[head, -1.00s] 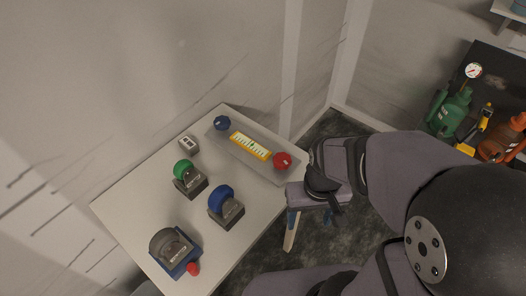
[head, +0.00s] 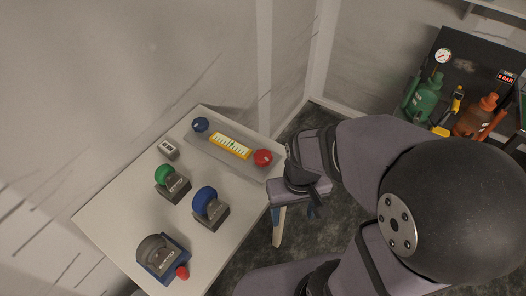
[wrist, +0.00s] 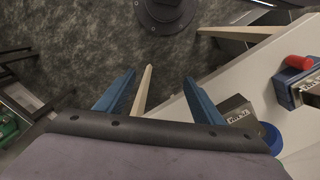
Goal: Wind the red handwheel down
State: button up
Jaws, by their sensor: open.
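The red handwheel (head: 263,157) sits at the right end of a grey plate (head: 222,158) on the white table. The red handwheel does not show in the wrist view.
Green (head: 426,98) and orange (head: 477,116) bottle-like units stand at the right.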

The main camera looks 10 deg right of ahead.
jog(key=s+g+p, duration=0.1)
jog(key=s, duration=0.1)
notch_tip(320, 180, up, 6)
jog(key=n+t+p, duration=0.2)
jog(key=n, duration=0.5)
send_over(263, 155)
jog(key=w, duration=0.1)
jog(key=shift+w+a, duration=0.1)
jog(key=shift+w, duration=0.05)
jog(key=shift+r+n, duration=0.3)
jog(key=shift+n, duration=0.3)
jog(key=shift+s+n+g, duration=0.3)
jog(key=shift+s+n, duration=0.1)
jog(key=shift+n, duration=0.3)
jog(key=shift+s+n, duration=0.25)
jog(key=shift+n, duration=0.75)
jog(key=shift+f, duration=0.1)
jog(key=shift+f+p, duration=1.1)
jog(key=shift+f, duration=2.5)
